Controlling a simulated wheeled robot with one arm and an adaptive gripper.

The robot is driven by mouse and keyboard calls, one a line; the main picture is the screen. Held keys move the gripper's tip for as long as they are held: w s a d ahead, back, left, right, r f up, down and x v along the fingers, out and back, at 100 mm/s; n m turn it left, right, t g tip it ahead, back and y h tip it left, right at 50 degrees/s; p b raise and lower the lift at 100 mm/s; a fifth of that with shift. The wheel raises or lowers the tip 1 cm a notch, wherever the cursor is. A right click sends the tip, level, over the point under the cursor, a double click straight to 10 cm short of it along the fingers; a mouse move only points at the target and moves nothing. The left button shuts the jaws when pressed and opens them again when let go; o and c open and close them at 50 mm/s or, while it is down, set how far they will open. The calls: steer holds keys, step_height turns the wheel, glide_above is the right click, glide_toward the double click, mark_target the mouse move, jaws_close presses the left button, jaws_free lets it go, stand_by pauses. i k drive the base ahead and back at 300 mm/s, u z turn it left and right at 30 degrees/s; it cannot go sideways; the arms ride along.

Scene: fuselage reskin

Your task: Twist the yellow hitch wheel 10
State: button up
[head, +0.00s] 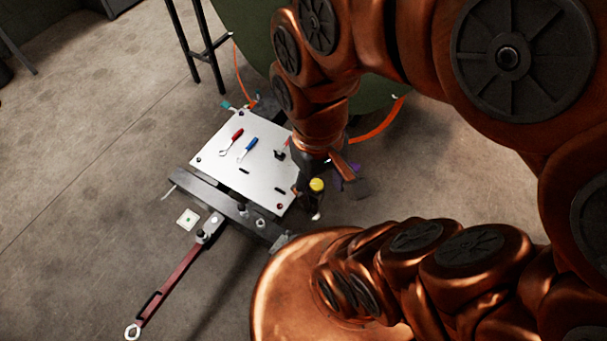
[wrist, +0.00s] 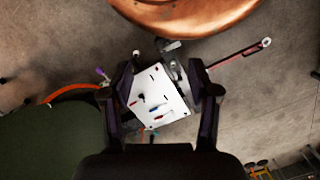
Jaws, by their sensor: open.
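The yellow hitch wheel (head: 317,184) shows as a small round yellow knob at the right edge of a pale cart, below the end of my arm in the head view. I cannot make it out in the wrist view. My gripper (head: 333,198) overlaps the wheel's area in the head view; whether it touches the wheel I cannot tell. In the wrist view my gripper (wrist: 162,74) is open, its two dark fingers wide apart, with the cart top (wrist: 152,88) seen below between them. Nothing shows held.
The cart's pale top (head: 220,145) carries a red-handled tool (head: 236,135), a blue-handled tool (head: 249,146) and other small parts. A dark red tow bar (head: 172,275) extends to the lower left. A large green curved body (head: 250,35) stands behind, with orange hose.

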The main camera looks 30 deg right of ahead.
mark_target(316, 185)
steer(key=u, duration=0.85)
steer(key=k, duration=0.85)
steer(key=u, duration=0.1)
